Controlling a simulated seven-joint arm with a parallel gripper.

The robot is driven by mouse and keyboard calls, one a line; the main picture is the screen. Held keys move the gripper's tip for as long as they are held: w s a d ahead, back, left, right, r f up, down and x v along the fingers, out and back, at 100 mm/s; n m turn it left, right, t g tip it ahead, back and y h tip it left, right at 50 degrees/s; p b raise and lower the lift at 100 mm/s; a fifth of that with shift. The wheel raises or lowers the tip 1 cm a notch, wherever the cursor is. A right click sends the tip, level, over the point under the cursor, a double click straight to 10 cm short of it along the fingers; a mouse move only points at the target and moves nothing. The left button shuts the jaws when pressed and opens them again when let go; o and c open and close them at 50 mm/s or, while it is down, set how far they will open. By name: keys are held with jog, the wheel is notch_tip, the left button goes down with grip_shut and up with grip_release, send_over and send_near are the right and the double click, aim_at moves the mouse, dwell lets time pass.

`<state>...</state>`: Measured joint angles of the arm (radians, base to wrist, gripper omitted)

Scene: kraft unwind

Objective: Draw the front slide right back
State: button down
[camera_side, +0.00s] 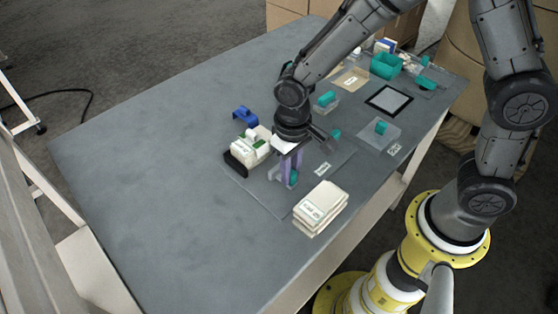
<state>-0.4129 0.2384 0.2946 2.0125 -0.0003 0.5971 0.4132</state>
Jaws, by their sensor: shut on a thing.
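My gripper (289,180) points down over a dark grey flat plate (265,198) near the middle of the table. Its purple fingers are shut on a small teal knob (293,178), which is partly hidden by them. The knob appears to belong to the front slide, but the slide's own edges are hard to make out against the grey plate. Another teal knob (335,134) shows behind my gripper on the same plate.
A white device with a black end (246,152) stands just left of my gripper, a blue bracket (245,116) behind it. A stack of cream cards (320,208) lies in front. Clear plates, a black-framed pad (389,100) and a teal bin (386,66) fill the right. The left table (130,180) is clear.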

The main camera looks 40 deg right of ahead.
aim_at(294, 173)
jog(key=shift+s, duration=0.55)
jog(key=c, duration=0.7)
grip_release()
jog(key=shift+r, duration=0.1)
jog(key=shift+r, duration=0.35)
notch_tip(294, 173, up, 13)
